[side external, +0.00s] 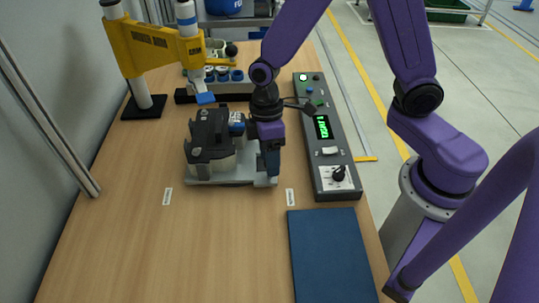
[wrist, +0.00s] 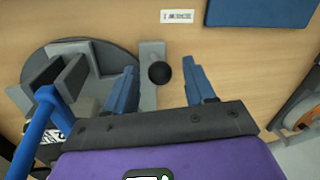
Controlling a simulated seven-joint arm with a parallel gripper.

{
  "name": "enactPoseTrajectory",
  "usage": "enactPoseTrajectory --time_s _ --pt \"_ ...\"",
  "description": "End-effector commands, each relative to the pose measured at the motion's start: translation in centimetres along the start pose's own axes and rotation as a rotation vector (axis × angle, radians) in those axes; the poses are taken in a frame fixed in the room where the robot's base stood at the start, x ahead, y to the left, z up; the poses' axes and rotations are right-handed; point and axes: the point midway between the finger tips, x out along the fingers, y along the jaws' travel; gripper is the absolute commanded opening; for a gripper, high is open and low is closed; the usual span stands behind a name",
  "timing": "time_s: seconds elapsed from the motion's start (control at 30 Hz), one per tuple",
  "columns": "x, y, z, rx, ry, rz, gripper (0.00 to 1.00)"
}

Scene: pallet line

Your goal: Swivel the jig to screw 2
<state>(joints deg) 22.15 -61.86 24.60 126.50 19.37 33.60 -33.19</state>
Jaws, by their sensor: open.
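The jig (side external: 210,140) is a dark fixture with grey blocks on a light grey base plate, in the middle of the bench. In the wrist view it shows as a dark round turntable (wrist: 40,62) with grey angled blocks at the left. A black ball knob (wrist: 159,73) stands at the jig's right side, on a grey piece. My gripper (side external: 269,164) is low beside the jig's right side. In the wrist view my gripper (wrist: 162,77) is open, its two blue fingers on either side of the knob with gaps visible. The knob is hidden in the side view.
A yellow screwdriver stand (side external: 155,45) rises behind the jig at left. A control panel (side external: 325,140) with a green display lies to the right. A blue mat (side external: 330,255) lies in front right. Small white labels (side external: 167,196) sit on the bench, whose front left is clear.

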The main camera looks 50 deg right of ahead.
Motion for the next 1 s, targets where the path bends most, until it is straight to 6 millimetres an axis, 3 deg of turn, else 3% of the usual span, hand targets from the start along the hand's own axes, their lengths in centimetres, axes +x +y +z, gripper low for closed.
enactPoseTrajectory --time_s 0.2,0.37,1.0 --pt "0.0 0.0 0.0 0.000 0.000 0.000 0.51" --pt "0.0 0.0 0.0 0.000 0.000 0.000 0.00" --pt "0.1 -0.7 -1.4 0.100 0.021 -0.001 0.00"
